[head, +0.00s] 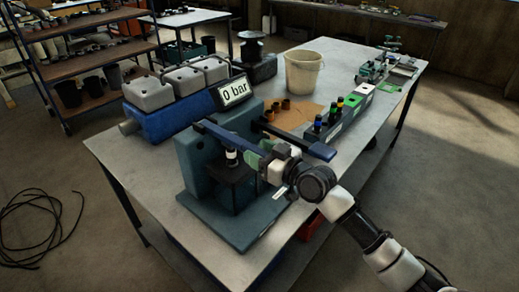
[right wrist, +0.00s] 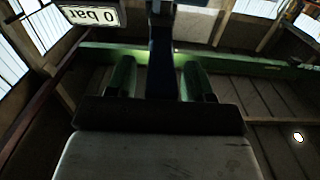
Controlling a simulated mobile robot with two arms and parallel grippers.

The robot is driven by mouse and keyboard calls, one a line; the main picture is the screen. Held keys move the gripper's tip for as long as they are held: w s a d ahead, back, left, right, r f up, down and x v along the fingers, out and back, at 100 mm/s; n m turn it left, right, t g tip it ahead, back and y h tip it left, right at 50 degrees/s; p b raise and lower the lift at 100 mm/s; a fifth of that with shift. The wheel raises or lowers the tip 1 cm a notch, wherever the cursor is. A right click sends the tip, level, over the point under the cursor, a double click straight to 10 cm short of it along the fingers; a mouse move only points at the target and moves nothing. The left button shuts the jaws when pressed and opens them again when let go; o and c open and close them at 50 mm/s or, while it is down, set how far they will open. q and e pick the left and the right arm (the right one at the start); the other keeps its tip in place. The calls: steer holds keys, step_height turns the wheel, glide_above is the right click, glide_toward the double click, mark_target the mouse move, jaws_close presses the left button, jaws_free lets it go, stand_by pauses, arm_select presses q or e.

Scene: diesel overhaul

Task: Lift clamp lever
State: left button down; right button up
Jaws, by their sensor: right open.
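The teal test stand (head: 190,163) stands at the table's near end. A blue lever (head: 226,136) slopes from its top toward my right gripper (head: 254,159). I take this as the clamp lever. In the right wrist view a dark blue bar, apparently the same lever (right wrist: 161,72), runs between the two green fingers of my right gripper (right wrist: 160,80), with a gap on each side. The right gripper is open. A small black-and-white part (head: 231,155) sits upright under the lever. My left gripper is not in view.
A display reading "0 bar" (head: 235,92) stands behind the stand; it also shows in the right wrist view (right wrist: 92,15). A second dark blue bar (head: 300,138) reaches right of the stand. A blue block with grey tops (head: 165,118), a bucket (head: 303,72) and a bottle rack (head: 335,122) stand behind.

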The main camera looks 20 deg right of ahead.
jaws_close()
stand_by(0.3)
steer(key=shift+w, duration=0.1)
